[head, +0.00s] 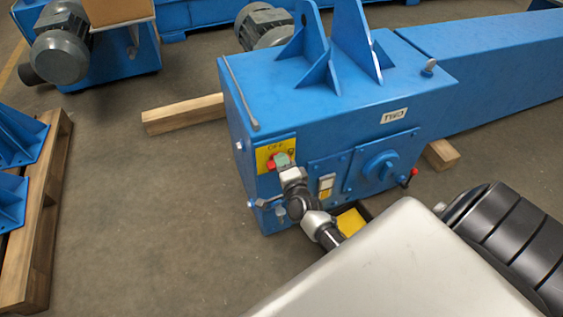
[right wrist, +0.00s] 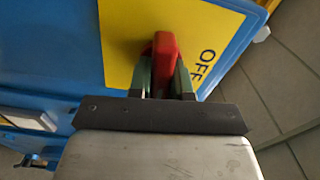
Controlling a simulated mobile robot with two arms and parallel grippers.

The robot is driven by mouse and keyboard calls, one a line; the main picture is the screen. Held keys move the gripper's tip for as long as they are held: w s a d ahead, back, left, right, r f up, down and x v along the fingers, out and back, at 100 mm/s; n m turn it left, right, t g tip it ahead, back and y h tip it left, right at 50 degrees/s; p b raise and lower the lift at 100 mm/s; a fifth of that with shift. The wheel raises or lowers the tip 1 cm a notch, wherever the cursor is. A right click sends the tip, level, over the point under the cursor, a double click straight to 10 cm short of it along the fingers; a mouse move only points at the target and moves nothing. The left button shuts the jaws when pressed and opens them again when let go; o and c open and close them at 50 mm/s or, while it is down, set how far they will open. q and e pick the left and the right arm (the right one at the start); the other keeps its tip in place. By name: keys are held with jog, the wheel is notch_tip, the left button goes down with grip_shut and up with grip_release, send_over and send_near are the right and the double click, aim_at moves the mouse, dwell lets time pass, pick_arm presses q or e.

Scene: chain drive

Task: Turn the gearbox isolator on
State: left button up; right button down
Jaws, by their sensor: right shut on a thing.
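The gearbox isolator is a red handle (right wrist: 163,58) on a yellow plate (right wrist: 120,25) marked OFF. In the head view the yellow plate (head: 265,157) is on the left face of the blue gearbox housing (head: 330,115), and the red handle (head: 270,163) shows beside my gripper. My right gripper (head: 282,160) reaches it from the front. In the right wrist view the greenish fingers of my right gripper (right wrist: 162,77) are shut on the red handle, one on each side. Other markings on the plate are partly hidden by the gripper. My left gripper is not in view.
A pallet (head: 42,220) with blue brackets stands at the left. Open floor lies between pallet and housing.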

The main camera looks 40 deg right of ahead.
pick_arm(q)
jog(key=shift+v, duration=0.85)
pick_arm(e)
jog(key=shift+f+m, duration=0.1)
jog(key=shift+m, duration=0.7)
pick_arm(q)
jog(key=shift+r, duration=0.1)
pick_arm(e)
jog(key=c, duration=1)
grip_release()
jog(key=shift+c, duration=0.2)
jog(key=shift+s, duration=0.1)
jog(key=shift+s+a, duration=0.1)
jog(key=shift+s, duration=0.2)
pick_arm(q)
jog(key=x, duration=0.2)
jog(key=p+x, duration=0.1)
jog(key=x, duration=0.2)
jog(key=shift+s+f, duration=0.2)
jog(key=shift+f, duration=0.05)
pick_arm(e)
jog(key=v, duration=1)
